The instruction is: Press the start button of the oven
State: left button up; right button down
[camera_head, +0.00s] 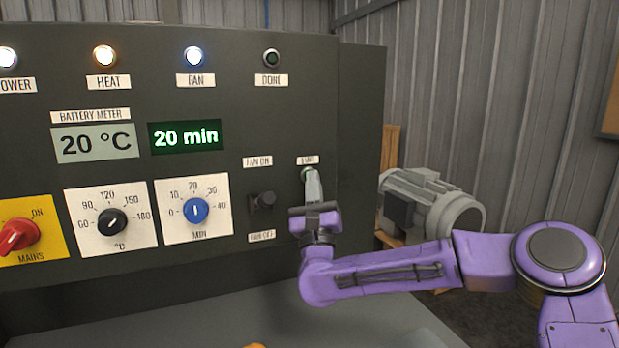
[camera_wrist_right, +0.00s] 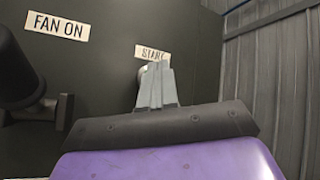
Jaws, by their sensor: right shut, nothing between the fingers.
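The oven's dark control panel (camera_head: 230,110) fills the left and middle of the head view. The start button (camera_head: 306,172) sits under the START label (camera_head: 308,160), right of the fan switch; its edge also shows in the right wrist view (camera_wrist_right: 145,72). My right gripper (camera_head: 309,172) is shut and empty, its fingertips at the button and covering most of it. In the right wrist view the closed fingertips (camera_wrist_right: 157,68) overlap the button just below the label. I cannot tell whether the button is pressed in. My left gripper is not in view.
The fan switch (camera_head: 262,201) is close left of my right gripper. The blue timer knob (camera_head: 195,210), black temperature knob (camera_head: 111,221) and red mains switch (camera_head: 17,236) are further left. The power, heat and fan lamps glow; the done lamp (camera_head: 271,57) is dark. A grey motor (camera_head: 425,195) stands right.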

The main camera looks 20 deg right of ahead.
jog(key=shift+s+b, duration=0.6)
jog(key=shift+s, duration=0.2)
jog(key=shift+s+a+b, duration=0.2)
jog(key=shift+s+b, duration=1.25)
jog(key=shift+s, duration=1.05)
